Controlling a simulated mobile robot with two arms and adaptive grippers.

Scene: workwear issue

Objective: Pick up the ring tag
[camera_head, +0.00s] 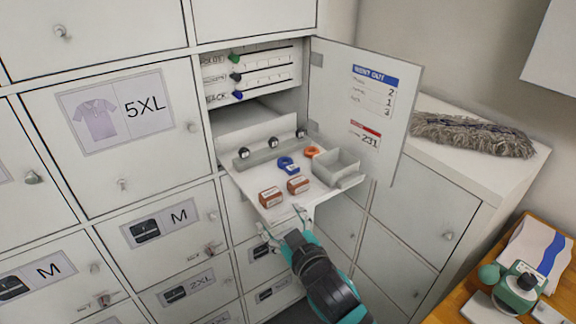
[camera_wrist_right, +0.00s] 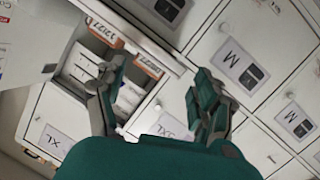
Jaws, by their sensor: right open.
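A blue ring-shaped tag (camera_head: 287,163) lies on the pull-out shelf (camera_head: 258,187) of the open locker, near its middle. A smaller orange ring (camera_head: 311,151) lies to its right, beside a grey bin. I cannot tell from the picture which of the two is the ring tag. My right gripper (camera_head: 282,221) is open and empty, in front of and below the shelf's front edge, apart from both rings. In the right wrist view its spread fingers (camera_wrist_right: 155,90) show with nothing between them. Neither ring can be made out there. My left gripper is not in view.
Two brown labelled blocks (camera_head: 271,197) (camera_head: 298,184) stand near the shelf's front edge, between my gripper and the rings. A grey bin (camera_head: 337,167) is at the shelf's right. A rail with dark knobs (camera_head: 273,151) runs behind. The open locker door (camera_head: 365,100) stands on the right.

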